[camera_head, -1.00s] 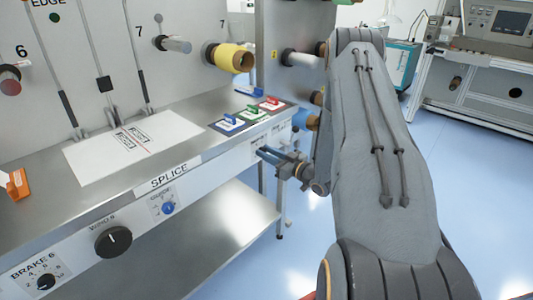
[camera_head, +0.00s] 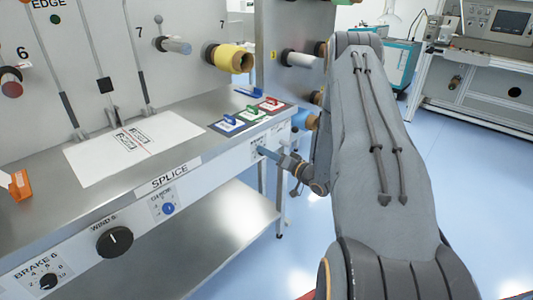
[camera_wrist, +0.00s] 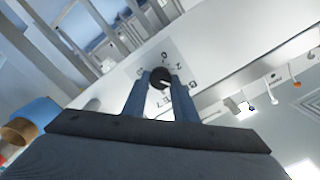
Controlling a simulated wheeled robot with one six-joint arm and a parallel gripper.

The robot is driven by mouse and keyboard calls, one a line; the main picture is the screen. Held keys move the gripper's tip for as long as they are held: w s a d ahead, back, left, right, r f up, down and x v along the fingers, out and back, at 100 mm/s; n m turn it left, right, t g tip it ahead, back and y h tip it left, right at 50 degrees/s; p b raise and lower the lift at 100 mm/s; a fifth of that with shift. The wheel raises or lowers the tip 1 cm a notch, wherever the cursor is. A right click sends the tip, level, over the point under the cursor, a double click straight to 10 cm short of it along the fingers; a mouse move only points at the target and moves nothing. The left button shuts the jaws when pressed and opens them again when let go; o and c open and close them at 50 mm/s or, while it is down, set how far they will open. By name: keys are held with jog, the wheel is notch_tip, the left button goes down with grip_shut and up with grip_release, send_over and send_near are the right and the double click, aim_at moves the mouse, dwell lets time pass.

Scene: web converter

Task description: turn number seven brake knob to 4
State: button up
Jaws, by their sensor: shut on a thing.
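The black brake knob (camera_wrist: 160,76) shows in the wrist view on a pale label plate (camera_wrist: 178,60). The plate appears turned, with a 7 and part of a word, and its dial marks are too blurred to read surely. My gripper (camera_wrist: 159,84) has one blue finger on each side of the knob and is shut on it. A light pointer mark shows on the knob, but the number it points at cannot be told. In the head view my gripper (camera_head: 262,150) is at the right end of the front panel, and the knob is hidden there.
The front panel also carries the brake 6 knob (camera_head: 47,282), the wind 6 knob (camera_head: 114,241) and a blue guide knob (camera_head: 168,208). Colored clamps (camera_head: 250,115) stand on the table above my gripper. A lower shelf (camera_head: 190,235) lies below. The floor is clear.

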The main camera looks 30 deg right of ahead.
jog(key=shift+m, duration=0.4)
jog(key=o, duration=1)
jog(key=shift+o, duration=0.2)
jog(key=b+v, duration=0.1)
jog(key=v, duration=0.6)
jog(key=shift+s, duration=0.35)
jog(key=shift+d, duration=0.1)
